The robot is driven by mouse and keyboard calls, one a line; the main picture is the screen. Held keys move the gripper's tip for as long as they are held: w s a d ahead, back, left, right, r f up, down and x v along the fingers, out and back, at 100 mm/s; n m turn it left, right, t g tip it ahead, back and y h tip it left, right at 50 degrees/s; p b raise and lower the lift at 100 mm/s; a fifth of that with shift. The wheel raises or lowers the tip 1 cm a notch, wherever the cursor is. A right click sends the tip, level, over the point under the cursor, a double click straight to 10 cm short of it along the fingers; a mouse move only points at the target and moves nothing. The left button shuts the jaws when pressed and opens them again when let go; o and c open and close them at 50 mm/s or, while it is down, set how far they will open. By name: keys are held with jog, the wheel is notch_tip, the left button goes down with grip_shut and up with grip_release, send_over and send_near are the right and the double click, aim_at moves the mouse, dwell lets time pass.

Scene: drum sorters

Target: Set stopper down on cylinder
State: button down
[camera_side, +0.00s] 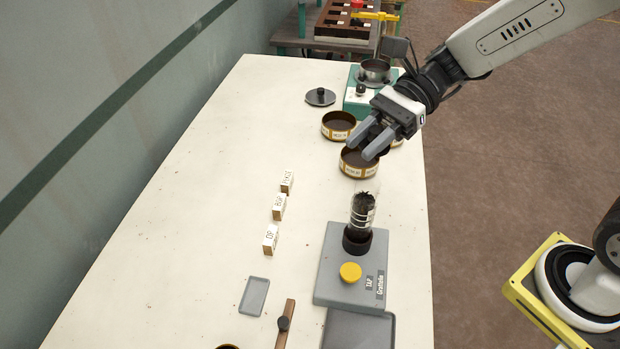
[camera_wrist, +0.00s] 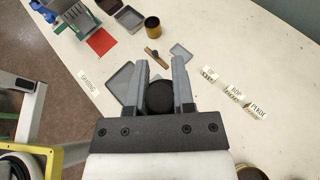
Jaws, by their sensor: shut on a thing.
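My gripper (camera_side: 361,151) is above and behind the cylinder in the side view, over the far part of the table. Its two grey fingers, also in the wrist view (camera_wrist: 161,62), are shut on the black round stopper (camera_wrist: 159,97). In the side view the stopper is mostly hidden by the fingers. The clear cylinder (camera_side: 362,208) stands upright with dark grains inside, in a black collar on the grey tapping unit (camera_side: 336,245). The held stopper is apart from the cylinder. In the wrist view the cylinder is hidden behind the stopper and gripper.
Brown round sieves (camera_side: 339,126) stand beneath and behind my gripper. A grey lid (camera_side: 320,97) and a green device (camera_side: 356,103) are farther back. Several label blocks (camera_side: 279,207) stand left of the cylinder. A grey tray (camera_side: 255,296) lies nearer. The table's left side is clear.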

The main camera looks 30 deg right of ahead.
aim_at(362, 177)
jog(key=shift+f, duration=2.8)
jog(key=shift+f, duration=0.95)
jog(key=shift+c, duration=1.9)
grip_release()
jog(key=shift+d, duration=0.1)
jog(key=v, duration=0.7)
jog(key=shift+d, duration=0.35)
jog(key=shift+r, duration=0.1)
